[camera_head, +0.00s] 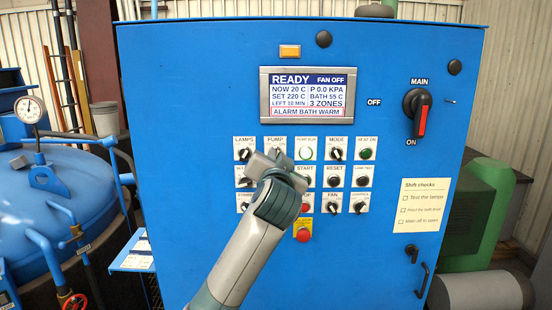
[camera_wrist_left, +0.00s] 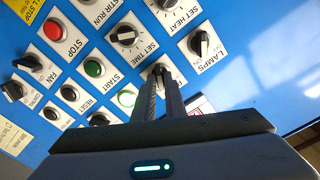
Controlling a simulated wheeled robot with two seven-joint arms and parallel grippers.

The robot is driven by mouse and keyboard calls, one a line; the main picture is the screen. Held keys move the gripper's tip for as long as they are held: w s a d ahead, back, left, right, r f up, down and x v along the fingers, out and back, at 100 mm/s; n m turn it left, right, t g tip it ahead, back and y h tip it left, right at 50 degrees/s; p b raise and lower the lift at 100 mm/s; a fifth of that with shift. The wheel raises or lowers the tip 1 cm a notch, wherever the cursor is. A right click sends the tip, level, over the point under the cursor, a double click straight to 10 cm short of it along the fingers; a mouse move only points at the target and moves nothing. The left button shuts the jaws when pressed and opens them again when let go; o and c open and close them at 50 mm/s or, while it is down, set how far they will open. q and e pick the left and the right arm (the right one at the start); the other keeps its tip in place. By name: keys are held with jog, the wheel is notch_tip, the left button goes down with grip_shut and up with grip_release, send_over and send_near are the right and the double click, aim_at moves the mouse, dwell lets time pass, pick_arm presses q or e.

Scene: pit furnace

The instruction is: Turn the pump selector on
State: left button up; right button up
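The pump selector is a dark knob under the PUMP label (camera_head: 274,141), in the top row of the blue panel. In the head view my left gripper (camera_head: 277,160) covers most of it. In the left wrist view the pump selector (camera_wrist_left: 158,71) shows between the tips of my left gripper (camera_wrist_left: 159,78). The two fingers are close together, one on each side of the knob, and appear shut on it. Which way the knob points is hidden. My right gripper is not in view.
The LAMPS knob (camera_head: 243,155) is close on the left, and the SET TIME knob (camera_wrist_left: 125,35) is just below the pump selector. The red main switch (camera_head: 420,115) is at upper right. The display (camera_head: 307,95) reads READY. A blue vessel (camera_head: 60,205) stands at left.

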pick_arm(q)
jog(key=o, duration=0.3)
jog(key=s+b, duration=0.7)
jog(key=s, duration=1)
jog(key=shift+s, duration=0.2)
jog(key=shift+f, duration=0.1)
